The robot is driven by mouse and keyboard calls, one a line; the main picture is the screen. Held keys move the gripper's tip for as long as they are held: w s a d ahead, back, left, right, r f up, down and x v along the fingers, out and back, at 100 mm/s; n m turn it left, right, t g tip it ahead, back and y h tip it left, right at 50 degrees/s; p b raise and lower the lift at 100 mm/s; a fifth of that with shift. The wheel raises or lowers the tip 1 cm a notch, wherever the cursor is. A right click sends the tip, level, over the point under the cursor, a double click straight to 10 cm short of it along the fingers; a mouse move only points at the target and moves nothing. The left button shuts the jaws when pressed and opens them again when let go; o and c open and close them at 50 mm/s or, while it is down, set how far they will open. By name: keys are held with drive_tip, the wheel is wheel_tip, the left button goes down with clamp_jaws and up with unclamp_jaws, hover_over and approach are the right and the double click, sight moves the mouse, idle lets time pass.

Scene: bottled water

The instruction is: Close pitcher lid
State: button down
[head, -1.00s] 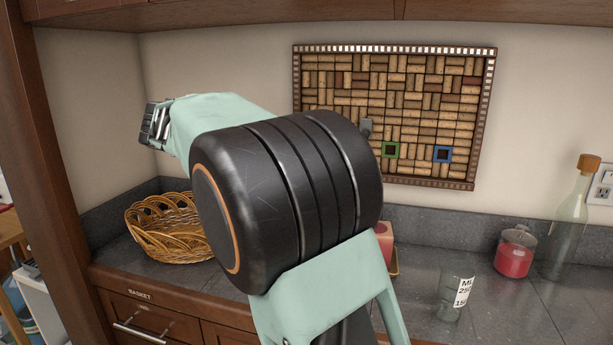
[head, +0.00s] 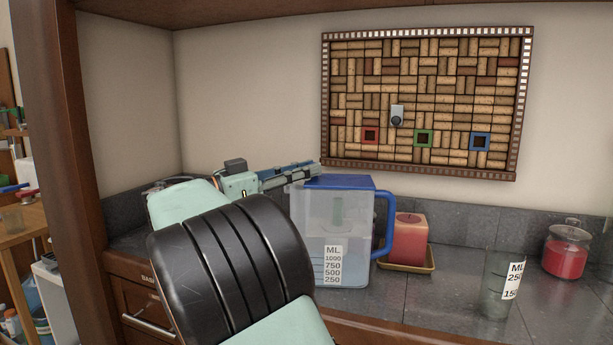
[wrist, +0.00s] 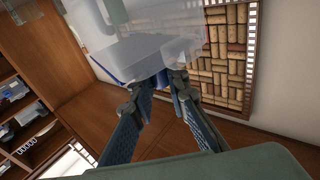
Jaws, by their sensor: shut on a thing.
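The clear pitcher (head: 306,225) with a blue lid (head: 340,182) and blue handle (head: 384,232) stands upright on the counter, its ML scale facing me. In the head view the lid lies roughly level on top; I cannot tell if a small gap is left. My gripper (head: 318,166) reaches in from the left at lid height, at the back left of the pitcher. In the wrist view my gripper (wrist: 160,80) is shut at the edge of the translucent, blue-edged pitcher top (wrist: 150,62). The exact contact on the lid is partly hidden.
A red candle (head: 408,245) on a yellow dish is right of the pitcher. A measuring glass (head: 496,290) and a red jar (head: 565,255) stand farther right. A cork board (head: 425,90) hangs on the wall behind. A wooden post (head: 62,150) is at left.

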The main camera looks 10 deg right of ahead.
drive_tip(key=shift+f, duration=0.1)
idle(0.4)
drive_tip(key=c, duration=1.8)
unclamp_jaws()
drive_tip(key=shift+c, duration=0.2)
drive_tip(key=v, duration=1.2)
drive_tip(key=shift+f, duration=0.1)
